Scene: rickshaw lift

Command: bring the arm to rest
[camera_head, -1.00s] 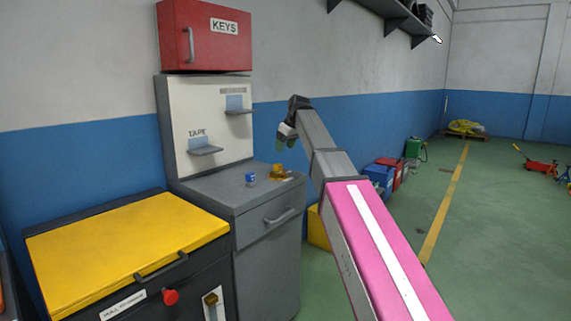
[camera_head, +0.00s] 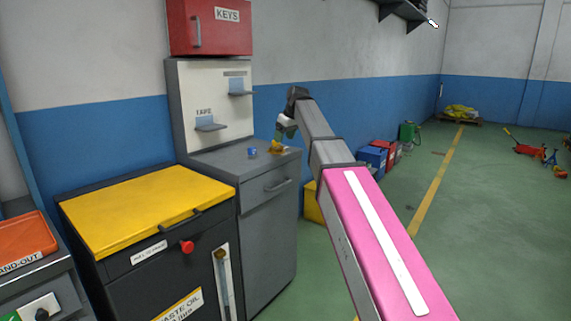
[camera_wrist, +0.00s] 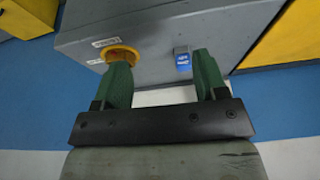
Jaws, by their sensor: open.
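My arm (camera_head: 375,235) stretches forward from the lower right of the head view, bent down at the wrist. My gripper (camera_head: 283,134) hangs near the right end of the grey cabinet top. In the wrist view my gripper (camera_wrist: 163,82) shows two green fingers spread apart with nothing between them. A yellow tape roll (camera_head: 277,147) and a small blue item (camera_head: 252,152) rest on the cabinet top (camera_head: 225,160). In the wrist view the yellow roll (camera_wrist: 121,52) lies beyond the left fingertip and the blue item (camera_wrist: 183,62) near the right one.
A red keys box (camera_head: 209,30) hangs above a white panel with small shelves (camera_head: 211,126). A yellow-lidded waste oil bin (camera_head: 140,205) and an orange-topped stand (camera_head: 22,240) are at left. Coloured cans (camera_head: 372,158) line the wall.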

